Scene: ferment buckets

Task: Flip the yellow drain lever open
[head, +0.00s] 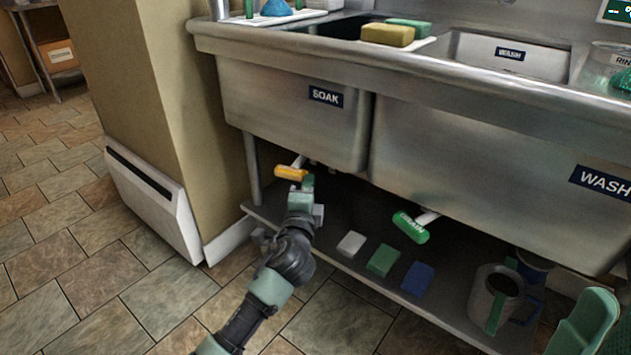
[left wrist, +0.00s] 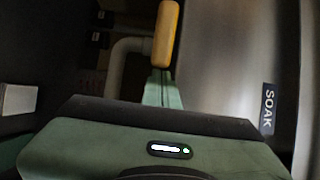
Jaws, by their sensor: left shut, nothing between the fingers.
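The yellow drain lever (head: 291,173) sticks out under the SOAK basin (head: 290,110) of the steel sink. It also shows in the left wrist view (left wrist: 167,35), lying right at the tips of my left fingers. My left gripper (head: 307,181) is shut with nothing between its fingers. Its tips are close beside the right end of the lever in the head view; I cannot tell whether they touch it. In the left wrist view my shut fingers (left wrist: 161,78) point at the lever's near end.
A green drain lever (head: 411,228) hangs under the WASH basin to the right. The low shelf (head: 340,215) carries white, green and blue blocks (head: 383,260) and a grey mug-like container (head: 494,297). A beige wall column (head: 150,90) stands left of the sink.

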